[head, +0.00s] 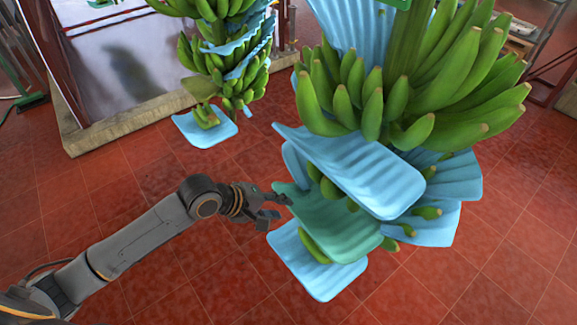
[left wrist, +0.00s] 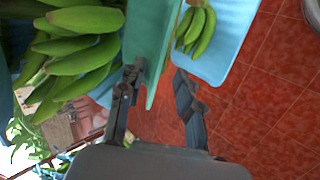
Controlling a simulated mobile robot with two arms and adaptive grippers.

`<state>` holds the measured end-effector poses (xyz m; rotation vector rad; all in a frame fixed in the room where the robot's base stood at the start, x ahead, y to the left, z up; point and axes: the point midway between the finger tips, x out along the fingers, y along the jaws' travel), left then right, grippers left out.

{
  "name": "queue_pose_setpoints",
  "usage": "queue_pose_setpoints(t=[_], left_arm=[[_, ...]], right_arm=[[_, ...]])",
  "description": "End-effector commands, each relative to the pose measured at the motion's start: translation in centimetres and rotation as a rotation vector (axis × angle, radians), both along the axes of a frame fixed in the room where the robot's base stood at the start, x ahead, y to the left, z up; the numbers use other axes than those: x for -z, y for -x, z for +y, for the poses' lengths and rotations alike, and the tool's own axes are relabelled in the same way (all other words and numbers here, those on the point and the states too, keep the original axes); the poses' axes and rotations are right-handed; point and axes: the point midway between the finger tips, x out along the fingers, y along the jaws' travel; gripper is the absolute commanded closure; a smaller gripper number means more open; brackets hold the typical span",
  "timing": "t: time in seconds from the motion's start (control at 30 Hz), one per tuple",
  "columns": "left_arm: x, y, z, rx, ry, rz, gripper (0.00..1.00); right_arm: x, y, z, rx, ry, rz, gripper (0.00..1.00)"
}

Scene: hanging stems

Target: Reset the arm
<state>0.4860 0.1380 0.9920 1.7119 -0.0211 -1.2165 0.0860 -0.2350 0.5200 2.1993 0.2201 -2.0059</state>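My left gripper (head: 279,206) is at the left edge of the teal padded sheet (head: 335,228) in the hanging banana bunch (head: 405,90). In the left wrist view the two fingers of the gripper (left wrist: 160,75) are spread apart. The teal sheet (left wrist: 150,40) shows near the left fingertip, with its lower corner reaching into the gap between the fingers. I cannot tell whether the fingertip touches it. My right gripper is in neither view.
Blue sheets (head: 365,175) lie between the banana hands above and below the teal one. A second bunch (head: 225,70) hangs further back, beside a large reflective panel (head: 125,70) on a low ledge. The red tiled floor (head: 190,260) is clear around my arm.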

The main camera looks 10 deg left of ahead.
Motion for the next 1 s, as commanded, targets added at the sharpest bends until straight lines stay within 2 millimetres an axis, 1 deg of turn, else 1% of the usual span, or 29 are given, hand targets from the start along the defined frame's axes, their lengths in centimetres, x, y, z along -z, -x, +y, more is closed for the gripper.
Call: queue_pose_setpoints(t=[0.17, 0.27, 0.37, 0.47, 0.5, 0.57, 0.7, 1.0], left_arm=[[0.0, 0.2, 0.0, 0.004, -0.002, -0.001, 0.66], [0.4, 1.2, -0.6, 0.045, -0.036, -0.021, 0.66], [1.3, 3.4, -1.6, 0.142, -0.123, -0.073, 0.66], [2.4, 6.5, -2.0, 0.268, -0.265, -0.142, 0.66], [2.7, 7.7, -1.8, 0.318, -0.331, -0.166, 0.66], [3.2, 9.5, -1.2, 0.384, -0.426, -0.189, 0.66], [4.0, 13.1, 0.8, 0.504, -0.603, -0.191, 0.66], [4.7, 19.7, 5.4, 0.693, -0.837, -0.086, 0.66]], right_arm=[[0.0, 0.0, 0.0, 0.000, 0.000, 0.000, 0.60], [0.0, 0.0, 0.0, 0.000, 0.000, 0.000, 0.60], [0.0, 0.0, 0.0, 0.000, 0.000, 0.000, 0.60], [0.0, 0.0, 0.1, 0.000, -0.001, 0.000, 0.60], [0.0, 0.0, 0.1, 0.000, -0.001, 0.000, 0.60], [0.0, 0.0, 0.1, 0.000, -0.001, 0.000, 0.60], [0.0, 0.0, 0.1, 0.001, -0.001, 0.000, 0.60], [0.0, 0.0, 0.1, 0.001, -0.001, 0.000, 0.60]])
